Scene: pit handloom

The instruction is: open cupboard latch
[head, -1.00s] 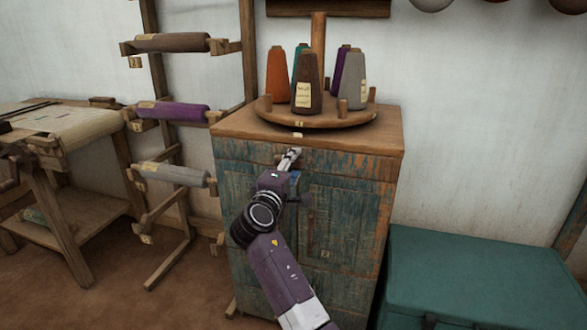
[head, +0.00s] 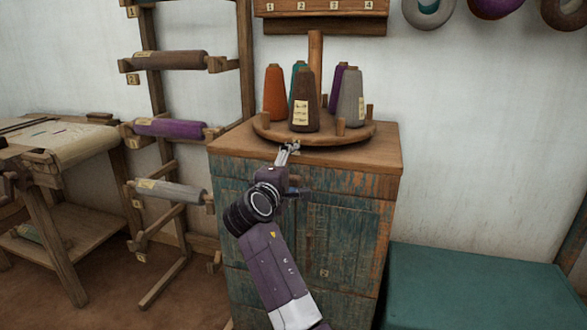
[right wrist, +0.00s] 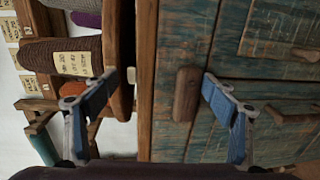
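The weathered blue-green wooden cupboard (head: 345,235) stands in the middle of the head view with a plain brown top. My right gripper (head: 289,147) is at the cupboard's upper front edge. In the right wrist view my right gripper (right wrist: 160,84) is open, its fingers apart. A small wooden latch piece (right wrist: 187,94) on the cupboard front lies in the gap between the fingertips, closer to the right-hand finger. The gripper does not grasp it; contact with that finger cannot be told. In the head view the gripper and arm cover this area. My left gripper is not in view.
A round wooden stand (head: 262,132) with several yarn cones is on the cupboard top, close behind the gripper. A rack with yarn rolls (head: 170,128) and a loom table (head: 62,145) are to the left. A teal chest (head: 460,285) stands at the right.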

